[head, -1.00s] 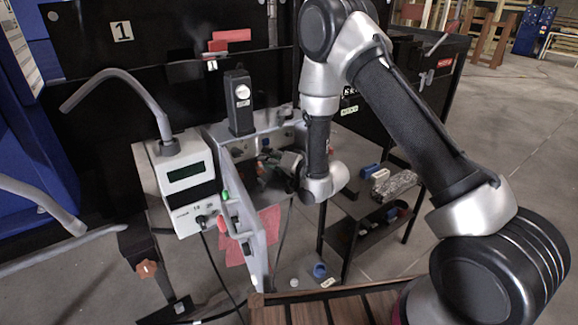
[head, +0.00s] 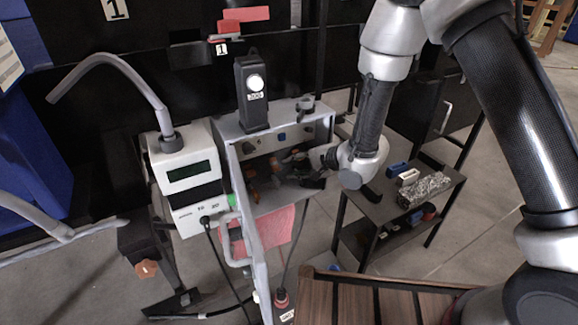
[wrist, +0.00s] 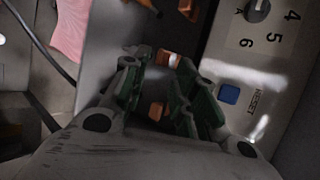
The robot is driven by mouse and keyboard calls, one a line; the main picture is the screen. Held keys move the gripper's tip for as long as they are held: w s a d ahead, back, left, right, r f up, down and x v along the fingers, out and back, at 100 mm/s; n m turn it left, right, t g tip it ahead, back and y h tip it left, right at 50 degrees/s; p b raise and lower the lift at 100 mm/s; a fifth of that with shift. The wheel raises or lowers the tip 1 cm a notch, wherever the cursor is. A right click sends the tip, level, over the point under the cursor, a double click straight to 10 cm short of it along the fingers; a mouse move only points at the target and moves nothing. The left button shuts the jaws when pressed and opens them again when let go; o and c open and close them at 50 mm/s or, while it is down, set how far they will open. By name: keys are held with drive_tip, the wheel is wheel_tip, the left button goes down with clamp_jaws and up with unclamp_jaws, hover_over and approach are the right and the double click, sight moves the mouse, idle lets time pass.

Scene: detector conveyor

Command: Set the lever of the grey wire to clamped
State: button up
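My gripper (head: 308,170) reaches into the open grey housing (head: 300,128) from its right side. In the wrist view its two green-padded fingers (wrist: 157,75) are apart. An orange lever (wrist: 168,60) with a pale patch shows between the fingertips, and another orange piece (wrist: 157,110) shows lower in the gap. I cannot tell whether either finger touches them. More orange levers (wrist: 190,8) lie beyond the fingertips. In the head view, orange levers (head: 251,177) show inside the housing, left of my gripper. I cannot make out which lever belongs to the grey wire.
A panel with a blue RESET button (wrist: 229,94) and a numbered dial (wrist: 257,9) lies close right of the fingers. A white meter (head: 187,185) stands left of the housing. A black device (head: 252,92) stands on top. A pink cloth (head: 270,232) hangs below. A shelf (head: 385,205) stands right.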

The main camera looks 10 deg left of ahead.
sight(277, 170)
drive_tip(key=x, duration=0.6)
clamp_jaws()
